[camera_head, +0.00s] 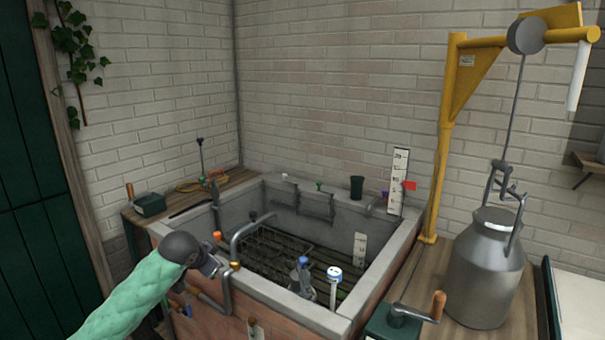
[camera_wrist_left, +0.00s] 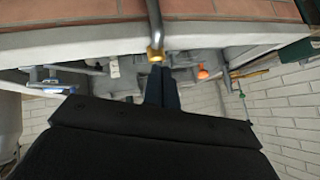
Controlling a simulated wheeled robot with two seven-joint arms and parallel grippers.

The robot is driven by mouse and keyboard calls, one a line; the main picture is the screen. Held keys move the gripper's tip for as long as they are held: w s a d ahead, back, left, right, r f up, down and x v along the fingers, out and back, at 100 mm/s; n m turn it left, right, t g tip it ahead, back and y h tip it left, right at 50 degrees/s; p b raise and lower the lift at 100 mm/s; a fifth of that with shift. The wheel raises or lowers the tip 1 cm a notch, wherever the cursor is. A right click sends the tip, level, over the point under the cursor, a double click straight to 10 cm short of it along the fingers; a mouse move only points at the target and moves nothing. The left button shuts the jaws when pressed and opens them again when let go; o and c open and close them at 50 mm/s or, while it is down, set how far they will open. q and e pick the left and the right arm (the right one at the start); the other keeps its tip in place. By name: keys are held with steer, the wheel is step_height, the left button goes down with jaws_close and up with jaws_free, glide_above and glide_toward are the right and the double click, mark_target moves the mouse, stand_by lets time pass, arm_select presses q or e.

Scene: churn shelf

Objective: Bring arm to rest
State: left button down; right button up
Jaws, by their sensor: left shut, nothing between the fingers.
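My left arm, in a green padded sleeve, comes in from the lower left in the head view. My left gripper (camera_head: 214,266) is at the near left wall of the brick tank, close to a bent metal pipe (camera_head: 226,291) with a brass end. In the left wrist view its dark fingers (camera_wrist_left: 161,85) are together with nothing held. The brass pipe end (camera_wrist_left: 155,55) shows just past the fingertips; I cannot tell whether they touch. My right gripper is in neither view.
The concrete-rimmed tank (camera_head: 378,275) holds a rack, a blue-topped item and a white gauge. A yellow crane post (camera_head: 441,150) and a metal churn (camera_head: 484,270) stand to the right. A crank handle (camera_head: 438,304) is at the front right. A wooden ledge (camera_head: 235,184) runs behind left.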

arm_select(q)
steer(key=s+d+f+n+g, duration=0.2)
steer(key=s+d+f, duration=0.1)
steer(key=s+f, duration=1)
steer(key=s+d+f+n+g, duration=0.2)
steer(key=s+f, duration=1.1)
steer(key=s, duration=0.7)
steer(key=s+d+f+n+g, duration=0.2)
steer(key=s+d+f+g, duration=0.1)
steer(key=s+f, duration=1)
steer(key=s+d, duration=0.1)
steer(key=s, duration=0.3)
steer(key=shift+s+d+f+y, duration=0.15)
steer(key=shift+d+f+y, duration=0.1)
steer(key=shift+y, duration=0.15)
